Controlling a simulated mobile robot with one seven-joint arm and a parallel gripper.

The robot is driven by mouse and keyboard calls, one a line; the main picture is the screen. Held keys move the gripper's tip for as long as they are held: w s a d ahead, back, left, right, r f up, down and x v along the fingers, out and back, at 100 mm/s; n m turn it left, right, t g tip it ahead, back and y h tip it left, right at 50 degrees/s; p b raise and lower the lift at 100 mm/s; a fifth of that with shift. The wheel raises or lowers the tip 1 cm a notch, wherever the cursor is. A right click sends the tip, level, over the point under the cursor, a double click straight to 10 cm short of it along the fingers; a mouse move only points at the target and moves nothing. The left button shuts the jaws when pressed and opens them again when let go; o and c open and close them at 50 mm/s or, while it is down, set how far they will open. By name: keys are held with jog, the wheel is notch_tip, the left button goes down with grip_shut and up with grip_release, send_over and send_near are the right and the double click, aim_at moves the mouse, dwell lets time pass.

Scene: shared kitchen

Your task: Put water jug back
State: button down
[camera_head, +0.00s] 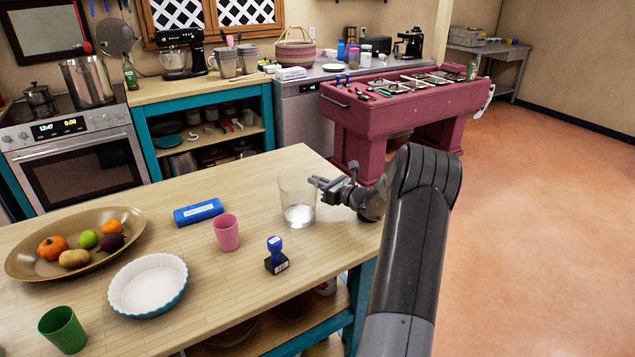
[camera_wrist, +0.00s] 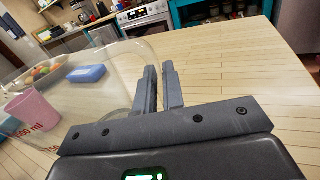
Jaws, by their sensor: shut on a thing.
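The water jug (camera_head: 297,192) is a clear vessel with a little clear content low inside it. It looks upright at the right end of the wooden island, at or very near the tabletop. In the wrist view the clear jug (camera_wrist: 115,75) fills the left side, with red volume marks on its wall. My gripper (camera_head: 318,183) reaches it from the right, near its upper side. In the wrist view my gripper's fingers (camera_wrist: 162,85) are close together at the jug's right edge, shut on it. The exact part between the fingers is hard to make out.
On the island (camera_head: 200,275) stand a pink cup (camera_head: 226,233), a blue box (camera_head: 198,212), a blue-black stamp (camera_head: 276,256), a white pie dish (camera_head: 148,286), a fruit platter (camera_head: 25,262) and a green cup (camera_head: 62,329). A pink foosball table (camera_head: 380,125) stands behind. Floor at right is clear.

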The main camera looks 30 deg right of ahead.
jog(key=c, duration=2)
grip_release()
jog(key=shift+f, duration=0.1)
jog(key=o, duration=0.5)
jog(key=shift+c, duration=0.2)
jog(key=shift+s+d, duration=0.1)
jog(key=shift+s, duration=0.1)
jog(key=v, duration=1.1)
jog(key=shift+s+d, duration=0.1)
jog(key=shift+s, duration=0.2)
